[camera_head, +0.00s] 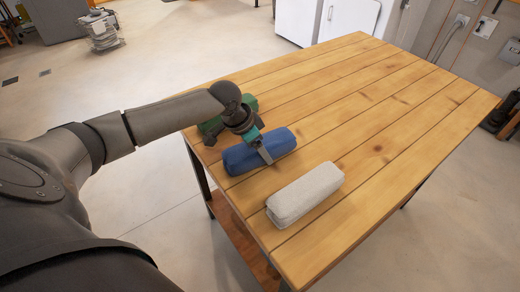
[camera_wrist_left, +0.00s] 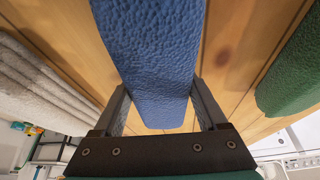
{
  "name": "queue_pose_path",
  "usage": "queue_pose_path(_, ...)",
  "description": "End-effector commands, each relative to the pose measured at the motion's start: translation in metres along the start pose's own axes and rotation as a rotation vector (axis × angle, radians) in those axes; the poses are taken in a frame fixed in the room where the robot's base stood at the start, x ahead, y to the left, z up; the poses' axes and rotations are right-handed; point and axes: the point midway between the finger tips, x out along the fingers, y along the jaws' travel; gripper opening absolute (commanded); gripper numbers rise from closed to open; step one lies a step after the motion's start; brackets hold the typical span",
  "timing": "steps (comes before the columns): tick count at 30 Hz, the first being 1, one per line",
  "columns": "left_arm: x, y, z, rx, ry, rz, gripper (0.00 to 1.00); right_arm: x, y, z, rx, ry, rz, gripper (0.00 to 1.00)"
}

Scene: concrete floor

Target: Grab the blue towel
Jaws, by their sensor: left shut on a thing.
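The blue towel (camera_head: 258,151) is a rolled bundle lying near the left edge of the wooden table. My left gripper (camera_head: 261,148) reaches down over it from above, with its fingers around the middle of the roll. In the left wrist view the blue towel (camera_wrist_left: 150,60) runs between the two fingers of the left gripper (camera_wrist_left: 160,105), which are shut on it. The towel appears to rest on the table or very close to it. My right gripper is not in view.
A light grey rolled towel (camera_head: 305,194) lies in front, to the right of the blue one. A green rolled towel (camera_head: 213,124) lies behind, partly hidden by my arm; it also shows in the wrist view (camera_wrist_left: 294,75). The right part of the wooden table (camera_head: 400,110) is clear.

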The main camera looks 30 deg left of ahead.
Motion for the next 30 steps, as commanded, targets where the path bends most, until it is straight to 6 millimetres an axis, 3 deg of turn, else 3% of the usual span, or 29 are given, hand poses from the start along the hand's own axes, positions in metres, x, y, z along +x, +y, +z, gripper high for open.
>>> queue_pose_path(1, 0.000, 0.000, 0.000, 0.000, 0.000, 0.000, 0.33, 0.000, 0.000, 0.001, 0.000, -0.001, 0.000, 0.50)
queue_pose_path(7, 0.000, 0.000, 0.000, 0.000, -0.001, 0.000, 0.10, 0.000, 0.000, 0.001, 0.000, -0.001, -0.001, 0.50)
queue_pose_path(20, -0.012, -0.001, -0.006, 0.001, 0.003, -0.002, 0.10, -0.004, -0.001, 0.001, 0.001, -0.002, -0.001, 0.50)
queue_pose_path(26, -0.047, -0.001, -0.021, 0.001, 0.006, -0.003, 0.10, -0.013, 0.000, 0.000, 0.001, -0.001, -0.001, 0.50)
queue_pose_path(30, -0.086, -0.001, -0.037, 0.002, 0.006, -0.004, 0.10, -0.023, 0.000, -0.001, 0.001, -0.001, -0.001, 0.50)
